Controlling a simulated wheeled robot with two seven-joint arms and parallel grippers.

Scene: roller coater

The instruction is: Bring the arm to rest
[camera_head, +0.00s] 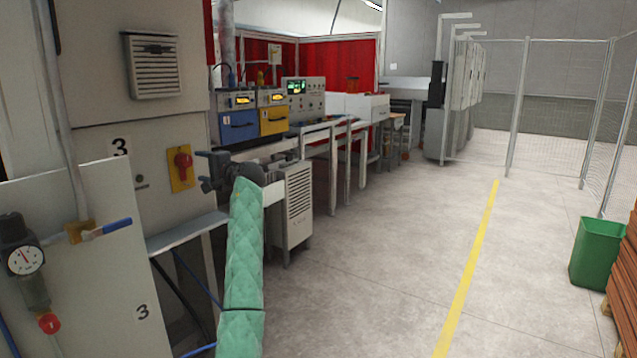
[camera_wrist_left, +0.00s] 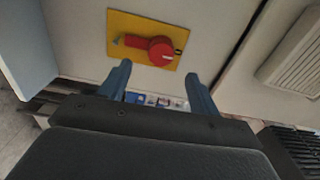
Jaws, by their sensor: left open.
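My left arm (camera_head: 243,260), in a green quilted sleeve, reaches up from the bottom of the head view. My left gripper (camera_head: 204,170) is at its end, in front of the machine cabinet and just right of the red rotary switch (camera_head: 183,166) on its yellow plate. In the left wrist view the left gripper (camera_wrist_left: 157,90) is open, with nothing between its two fingers. The red switch (camera_wrist_left: 160,52) shows beyond the fingertips, its handle lying roughly sideways in the picture. The fingers look apart from the switch. My right gripper is not in view.
A white panel with a pressure gauge (camera_head: 24,258) and a blue-handled valve (camera_head: 108,228) stands at the left. Benches with a blue unit (camera_head: 238,127) and a yellow unit (camera_head: 273,120) lie beyond the gripper. A green bin (camera_head: 597,252) stands at the right. The floor between is clear.

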